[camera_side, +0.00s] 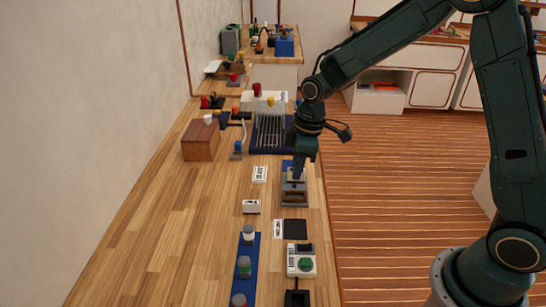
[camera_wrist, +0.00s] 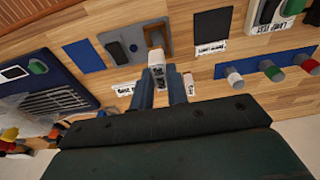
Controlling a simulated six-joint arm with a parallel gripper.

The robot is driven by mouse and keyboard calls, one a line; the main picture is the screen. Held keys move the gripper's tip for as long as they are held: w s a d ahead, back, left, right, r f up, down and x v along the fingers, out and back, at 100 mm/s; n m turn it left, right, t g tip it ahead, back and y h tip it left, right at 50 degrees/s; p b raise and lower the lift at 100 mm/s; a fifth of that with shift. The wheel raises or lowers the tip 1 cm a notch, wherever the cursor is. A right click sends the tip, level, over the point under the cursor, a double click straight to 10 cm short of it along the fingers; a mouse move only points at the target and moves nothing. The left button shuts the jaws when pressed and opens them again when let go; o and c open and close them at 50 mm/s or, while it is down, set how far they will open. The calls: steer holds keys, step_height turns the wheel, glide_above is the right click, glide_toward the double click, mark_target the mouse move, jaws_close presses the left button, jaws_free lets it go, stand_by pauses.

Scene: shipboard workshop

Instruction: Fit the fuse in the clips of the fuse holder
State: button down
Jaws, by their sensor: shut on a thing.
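The fuse is a white block with dark print (camera_wrist: 157,70), held between the two fingers of my gripper (camera_wrist: 162,84) in the wrist view. My gripper is shut on it. The fuse holder is a grey base with a black part on one side and a brownish recess on the other (camera_wrist: 113,37). In the wrist view the fuse's far end overlaps the recess side of the holder; I cannot tell whether it touches the clips. In the side view my gripper (camera_side: 297,176) is right over the grey holder (camera_side: 294,198), and the fuse is hidden or too small to make out.
A dark pad (camera_side: 295,229) and a white unit with a green knob (camera_side: 301,261) are nearer the camera. A ribbed rack (camera_side: 270,130) stands behind. Wood at left is clear.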

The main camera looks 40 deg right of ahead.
steer(key=shift+f, duration=1.7)
steer(key=shift+f, duration=1.15)
stand_by(0.7)
steer(key=c, duration=1.3)
jaws_free()
steer(key=r, duration=0.4)
steer(key=d+r, duration=0.1)
steer(key=r, duration=0.3)
steer(key=s+r, duration=0.1)
steer(key=r, duration=0.3)
steer(key=shift+s+d+r, duration=0.1)
steer(key=shift+d+r, duration=0.05)
steer(key=shift+s+d+r, duration=0.1)
steer(key=shift+s+r, duration=0.05)
steer(key=shift+r, duration=0.5)
